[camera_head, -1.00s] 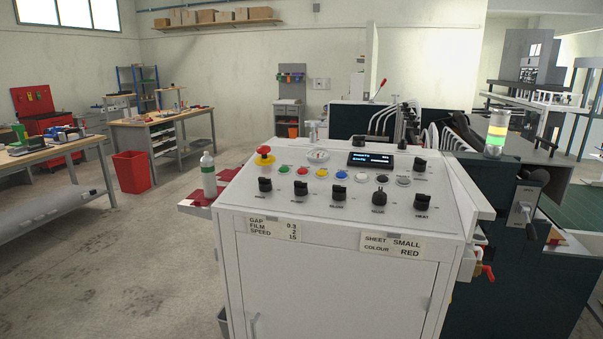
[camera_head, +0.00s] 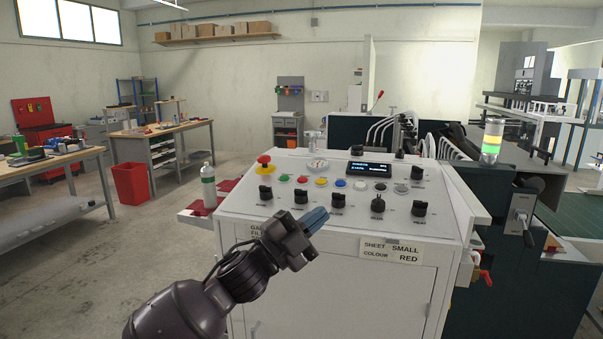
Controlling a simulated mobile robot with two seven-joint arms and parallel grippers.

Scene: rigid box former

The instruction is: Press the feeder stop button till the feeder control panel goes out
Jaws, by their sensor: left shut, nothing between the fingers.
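The control panel (camera_head: 262,218) is the sloped white top of a cabinet. Its small display (camera_head: 370,169) is lit with text too small to read. A row of coloured buttons runs across it, among them a green button (camera_head: 283,178), a red button (camera_head: 302,180), a yellow one (camera_head: 321,182) and a blue one (camera_head: 340,183). Which is the feeder stop button I cannot read. A red mushroom knob (camera_head: 264,160) on a yellow base stands at the back left. My left gripper (camera_head: 318,218) is shut and empty, in front of the panel's near edge, apart from the buttons. My right gripper is not in view.
Several black rotary knobs, such as one (camera_head: 301,197) near my gripper, stand along the panel's front. A white bottle (camera_head: 208,186) stands left of the panel. A signal tower (camera_head: 492,142) is lit at right. Floor at left is partly clear.

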